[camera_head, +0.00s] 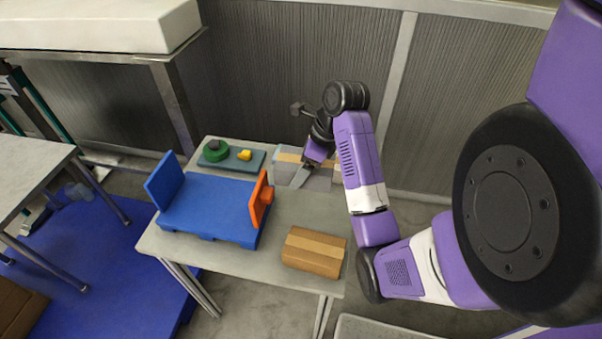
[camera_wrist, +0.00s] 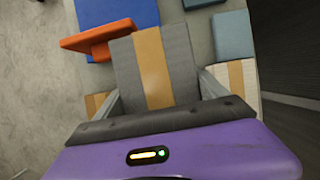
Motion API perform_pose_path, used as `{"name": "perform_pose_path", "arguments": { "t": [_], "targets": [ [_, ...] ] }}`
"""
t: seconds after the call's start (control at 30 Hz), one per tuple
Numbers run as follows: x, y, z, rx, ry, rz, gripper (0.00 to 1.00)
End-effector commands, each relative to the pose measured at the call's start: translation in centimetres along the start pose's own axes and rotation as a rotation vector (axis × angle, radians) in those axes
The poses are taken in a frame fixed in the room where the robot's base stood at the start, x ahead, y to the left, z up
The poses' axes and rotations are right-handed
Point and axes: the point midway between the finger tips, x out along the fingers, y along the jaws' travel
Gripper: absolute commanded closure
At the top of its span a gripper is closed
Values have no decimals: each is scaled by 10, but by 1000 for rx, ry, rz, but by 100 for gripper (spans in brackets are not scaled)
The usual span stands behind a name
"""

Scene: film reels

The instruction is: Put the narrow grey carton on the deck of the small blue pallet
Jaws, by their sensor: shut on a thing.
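The narrow grey carton (camera_wrist: 182,55), with a tan tape stripe down its middle, fills the centre of the wrist view. My gripper (camera_wrist: 160,98) is shut on it, with one finger at each side. In the head view my gripper (camera_head: 306,170) is at the back right of the table, to the right of the blue pallet, and partly hides the carton. The small blue pallet (camera_head: 208,205) lies at the table's left with a bare deck. It has a tall blue panel at its left end and an orange upright piece (camera_head: 261,199) at its right. The pallet (camera_wrist: 115,10) also shows at the wrist view's top.
A brown taped carton (camera_head: 314,252) lies at the front right of the grey table (camera_head: 184,248). A grey-blue tray (camera_head: 251,167) with a green round thing and a yellow piece is behind the pallet. Another taped box (camera_wrist: 244,80) stands beside my gripper.

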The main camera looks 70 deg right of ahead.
Motion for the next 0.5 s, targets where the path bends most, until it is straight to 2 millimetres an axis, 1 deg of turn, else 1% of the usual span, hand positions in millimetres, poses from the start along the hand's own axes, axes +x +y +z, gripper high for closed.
{"name": "perform_pose_path", "arguments": {
  "t": [0.03, 0.27, 0.37, 0.5],
  "targets": [
    [-14, 0, 6, -1, -1, -1, 87],
    [-40, 0, 17, -1, -1, -1, 87],
    [-42, -3, 18, 0, -5, -6, 87],
    [-49, -4, 22, -1, -9, -10, 87]
  ]
}}
